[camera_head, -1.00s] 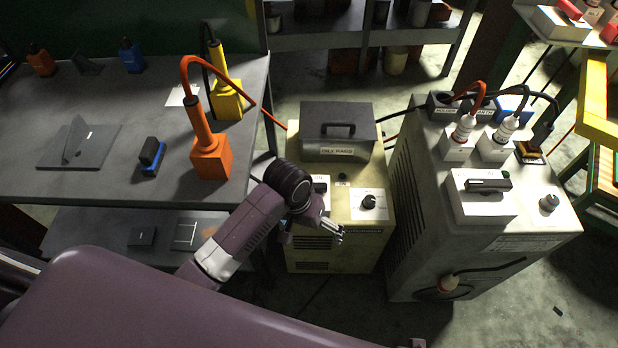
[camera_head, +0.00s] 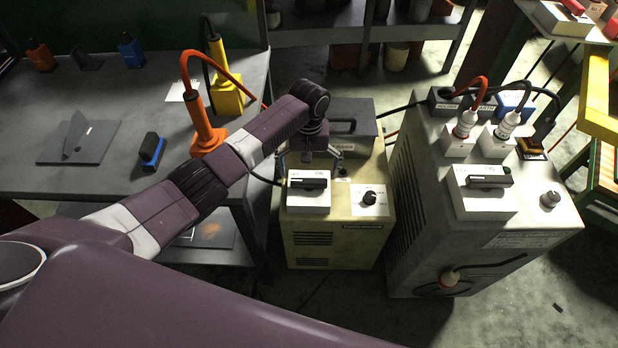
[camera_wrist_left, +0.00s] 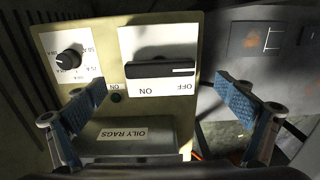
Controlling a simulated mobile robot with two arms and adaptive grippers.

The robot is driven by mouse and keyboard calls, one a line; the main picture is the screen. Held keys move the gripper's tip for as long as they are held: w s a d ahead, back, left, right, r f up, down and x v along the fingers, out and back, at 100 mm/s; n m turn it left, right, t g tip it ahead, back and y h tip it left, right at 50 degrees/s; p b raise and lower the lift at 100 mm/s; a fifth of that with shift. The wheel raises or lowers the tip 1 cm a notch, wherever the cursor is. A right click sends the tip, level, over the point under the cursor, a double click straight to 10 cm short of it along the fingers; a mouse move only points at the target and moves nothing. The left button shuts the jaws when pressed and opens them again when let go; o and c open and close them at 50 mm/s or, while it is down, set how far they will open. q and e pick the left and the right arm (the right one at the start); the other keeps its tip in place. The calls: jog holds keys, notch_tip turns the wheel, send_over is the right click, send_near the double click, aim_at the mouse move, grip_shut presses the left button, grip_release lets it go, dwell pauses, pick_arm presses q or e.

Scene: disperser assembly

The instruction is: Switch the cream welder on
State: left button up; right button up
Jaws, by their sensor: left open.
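The cream welder (camera_head: 335,235) stands on the floor between the table and a larger grey-white machine. Its white switch plate (camera_head: 309,203) carries a black handle (camera_head: 308,182). In the left wrist view the handle (camera_wrist_left: 160,70) lies level, its white mark at the OFF end. The ON lettering is at the other end. A small dark green lamp (camera_wrist_left: 116,97) beside the plate looks unlit. My left gripper (camera_head: 311,163) is open above the welder, behind the plate; in the wrist view its blue pads (camera_wrist_left: 168,103) are apart, nothing between them. My right gripper is out of view.
A dark box (camera_wrist_left: 137,138) labelled OILY RAGS sits on the welder's top, close to the gripper. A dial (camera_head: 369,197) is right of the switch. The grey-white machine (camera_head: 480,255) stands right, the table (camera_head: 70,185) left with an orange tool (camera_head: 205,135).

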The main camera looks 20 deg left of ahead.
aim_at(309, 180)
pick_arm(q)
jog(key=shift+f, duration=1.95)
jog(key=c, duration=1.2)
jog(key=shift+o, duration=0.2)
